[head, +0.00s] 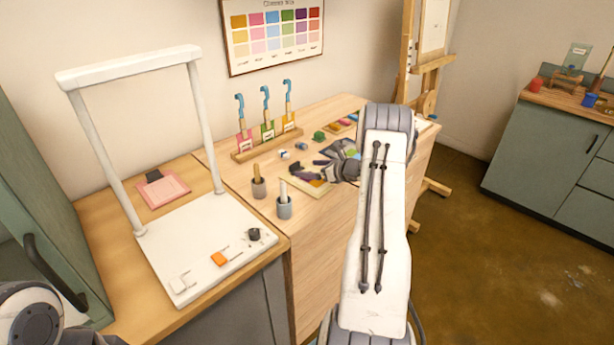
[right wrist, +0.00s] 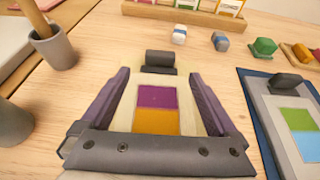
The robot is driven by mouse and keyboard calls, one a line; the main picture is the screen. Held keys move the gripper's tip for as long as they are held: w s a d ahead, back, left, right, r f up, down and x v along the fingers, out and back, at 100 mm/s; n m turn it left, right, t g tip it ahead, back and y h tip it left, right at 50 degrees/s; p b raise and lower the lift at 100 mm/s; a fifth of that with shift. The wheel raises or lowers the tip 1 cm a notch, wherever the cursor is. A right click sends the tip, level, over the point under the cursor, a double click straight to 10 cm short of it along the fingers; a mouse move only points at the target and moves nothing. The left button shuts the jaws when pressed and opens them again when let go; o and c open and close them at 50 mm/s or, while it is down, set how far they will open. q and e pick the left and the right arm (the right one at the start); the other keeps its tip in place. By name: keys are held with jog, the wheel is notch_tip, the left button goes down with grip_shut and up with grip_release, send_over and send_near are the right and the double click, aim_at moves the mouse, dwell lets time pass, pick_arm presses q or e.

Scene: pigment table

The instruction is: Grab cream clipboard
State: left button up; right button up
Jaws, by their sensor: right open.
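The cream clipboard (right wrist: 128,92) lies flat on the wooden table, with a dark clip at its far end and purple and orange swatches. In the head view the cream clipboard (head: 318,190) is partly hidden by my right gripper (head: 312,168). In the right wrist view my right gripper (right wrist: 160,82) is open, its two fingers on either side of the clipboard's middle. Nothing is gripped; whether the fingers touch its edges I cannot tell. My left gripper is out of view.
A dark blue clipboard (right wrist: 249,100) with green and blue swatches lies close on the right. Grey cups (head: 284,207) with tools stand to the left. Small blocks (right wrist: 263,47) and a rack (right wrist: 190,20) of pouches are behind. A white frame (head: 195,240) stands on the left counter.

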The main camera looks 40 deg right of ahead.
aim_at(297, 166)
jog(key=p+x, duration=0.1)
jog(key=x, duration=0.4)
jog(key=shift+w+a+r+p, duration=0.1)
jog(key=shift+r+p, duration=0.15)
jog(key=shift+p, duration=0.15)
jog(key=shift+w+f, duration=0.15)
jog(key=shift+w, duration=0.1)
grip_shut()
